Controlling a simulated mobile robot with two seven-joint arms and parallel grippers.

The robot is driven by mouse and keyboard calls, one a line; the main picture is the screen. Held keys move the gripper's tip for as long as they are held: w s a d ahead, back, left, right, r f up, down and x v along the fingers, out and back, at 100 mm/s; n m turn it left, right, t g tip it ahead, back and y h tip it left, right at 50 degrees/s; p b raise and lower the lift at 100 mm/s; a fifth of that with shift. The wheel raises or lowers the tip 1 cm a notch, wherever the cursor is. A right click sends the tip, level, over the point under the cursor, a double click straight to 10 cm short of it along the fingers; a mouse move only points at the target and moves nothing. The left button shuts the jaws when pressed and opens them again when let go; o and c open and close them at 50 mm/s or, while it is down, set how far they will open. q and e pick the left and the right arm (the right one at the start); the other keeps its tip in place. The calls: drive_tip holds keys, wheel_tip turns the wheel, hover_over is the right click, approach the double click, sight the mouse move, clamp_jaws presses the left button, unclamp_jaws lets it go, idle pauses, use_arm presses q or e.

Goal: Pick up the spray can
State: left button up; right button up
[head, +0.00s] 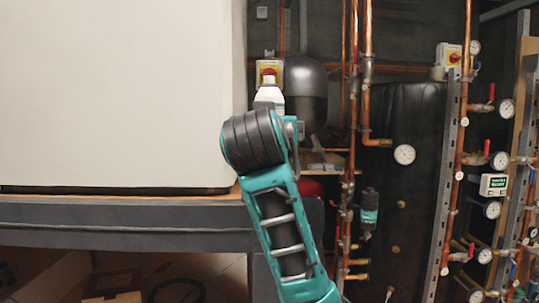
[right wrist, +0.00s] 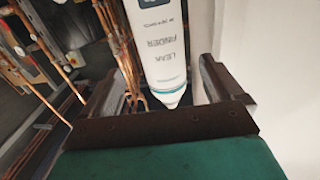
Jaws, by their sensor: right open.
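The spray can is a white bottle with "LEAK FINDER" on its side. In the head view its white top (head: 269,93) shows just above my right arm, which hides the lower part. In the right wrist view the can (right wrist: 160,50) lies between the two dark fingers of my right gripper (right wrist: 163,85), with its narrow end toward the palm. Gaps show on both sides of the can, and the fingers are apart. In the head view the right gripper's fingers are hidden behind my arm. My left gripper is not in view.
A large white box (head: 120,95) stands on a grey bench (head: 120,220) just left of the can. Copper pipes (head: 366,70) with gauges (head: 404,154) and valves run along the right. A dark round tank (head: 306,90) is behind the can.

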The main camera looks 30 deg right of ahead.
drive_tip(key=p+x, duration=0.1)
drive_tip(key=x, duration=0.5)
drive_tip(key=shift+w, duration=0.3)
drive_tip(key=c, duration=1.6)
clamp_jaws()
